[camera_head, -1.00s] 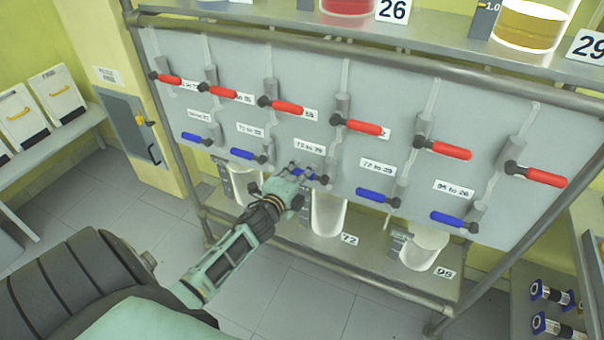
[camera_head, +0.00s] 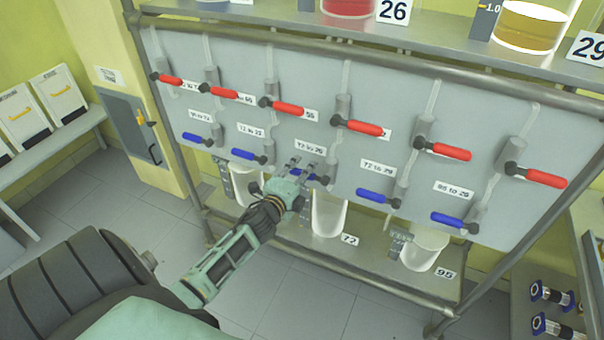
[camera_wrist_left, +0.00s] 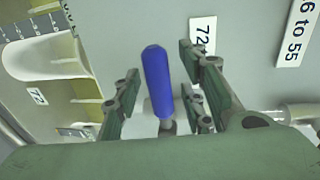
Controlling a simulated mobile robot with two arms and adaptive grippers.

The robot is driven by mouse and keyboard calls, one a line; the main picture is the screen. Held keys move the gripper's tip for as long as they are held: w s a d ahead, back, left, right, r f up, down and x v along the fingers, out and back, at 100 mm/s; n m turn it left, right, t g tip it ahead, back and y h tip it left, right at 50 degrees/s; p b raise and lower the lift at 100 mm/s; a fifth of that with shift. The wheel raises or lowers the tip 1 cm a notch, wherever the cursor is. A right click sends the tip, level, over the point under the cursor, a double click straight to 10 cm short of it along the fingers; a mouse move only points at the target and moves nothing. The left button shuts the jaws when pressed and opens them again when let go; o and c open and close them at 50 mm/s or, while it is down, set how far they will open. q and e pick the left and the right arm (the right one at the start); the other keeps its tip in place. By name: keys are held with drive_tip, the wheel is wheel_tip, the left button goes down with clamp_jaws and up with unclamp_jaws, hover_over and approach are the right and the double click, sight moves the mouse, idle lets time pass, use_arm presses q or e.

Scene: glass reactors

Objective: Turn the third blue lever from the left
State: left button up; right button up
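The third blue lever from the left (camera_head: 322,180) is on the grey panel, mostly hidden behind my left gripper (camera_head: 302,170) in the head view. In the left wrist view the blue lever (camera_wrist_left: 157,80) stands between the fingers of the left gripper (camera_wrist_left: 160,98), which are open on both sides of it. Gaps show between the lever and the fingers. The neighbouring blue levers, the second (camera_head: 248,156) and the fourth (camera_head: 378,196), lie roughly horizontal with their handles to the left. My right gripper is not in view.
A row of red levers (camera_head: 362,127) runs above the blue ones. Clear containers (camera_head: 328,214) stand on the lower shelf (camera_head: 385,277) below the panel. A metal frame post (camera_head: 178,120) stands at the left. The floor in front is clear.

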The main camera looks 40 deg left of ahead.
use_arm(q)
drive_tip(key=v, duration=1.2)
idle(0.3)
